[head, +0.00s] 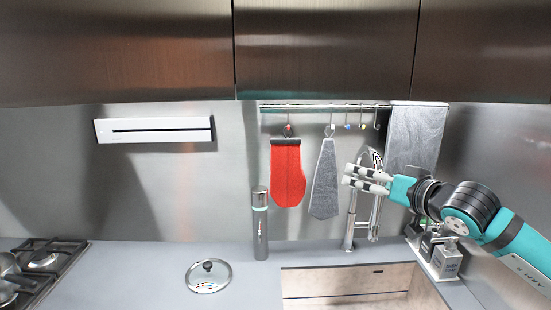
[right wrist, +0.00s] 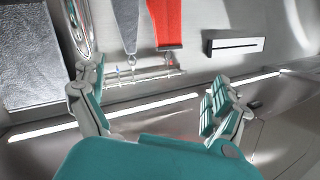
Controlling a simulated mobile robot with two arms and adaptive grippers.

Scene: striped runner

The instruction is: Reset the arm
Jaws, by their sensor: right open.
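My right gripper (head: 362,179) is at the right of the head view, raised in front of the tap (head: 350,222), with its fingers pointing left. Its teal arm comes in from the right edge. In the right wrist view, the right gripper (right wrist: 155,100) has its two fingers wide apart with nothing between them. The tap is partly hidden behind the gripper in the head view. My left gripper is not in view.
A red mitt (head: 287,172) and a grey cloth (head: 324,182) hang from a wall rail. A bottle (head: 260,222) and a glass lid (head: 208,276) stand on the counter. The sink (head: 345,280) is below, the stove (head: 40,262) at left, dispensers (head: 446,260) at right.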

